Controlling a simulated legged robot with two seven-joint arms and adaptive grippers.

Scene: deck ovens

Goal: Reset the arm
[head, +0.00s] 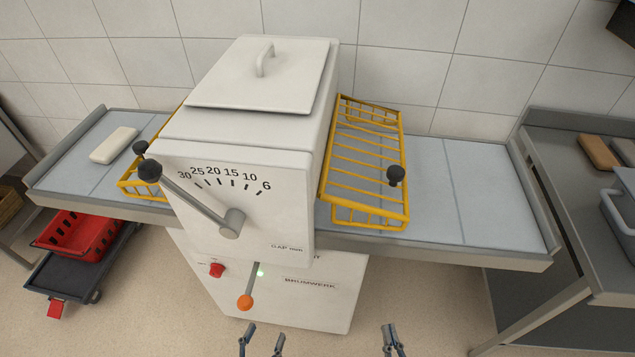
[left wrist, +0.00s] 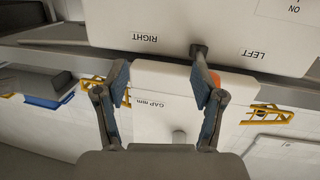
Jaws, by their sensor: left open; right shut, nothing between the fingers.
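My left gripper (head: 263,341) is low in the head view, in front of the white machine, with its two fingers apart and nothing between them. In the left wrist view my left gripper (left wrist: 160,80) is also open; the machine face behind appears upside down. My right gripper (head: 393,340) is at the bottom, right of the left one, its fingers together and empty. The white machine (head: 285,195) has a gap lever (head: 195,200) with a black knob near the 30 mark. An orange-knobbed lever (head: 245,302) hangs below, partly hidden by a finger in the left wrist view (left wrist: 214,78).
Yellow wire guards (head: 362,165) flank the machine. A pale dough slab (head: 113,145) lies on the left belt table. The right belt table (head: 490,220) is bare. A red crate (head: 75,232) stands on a dark cart at left; a grey bench (head: 580,190) is at right.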

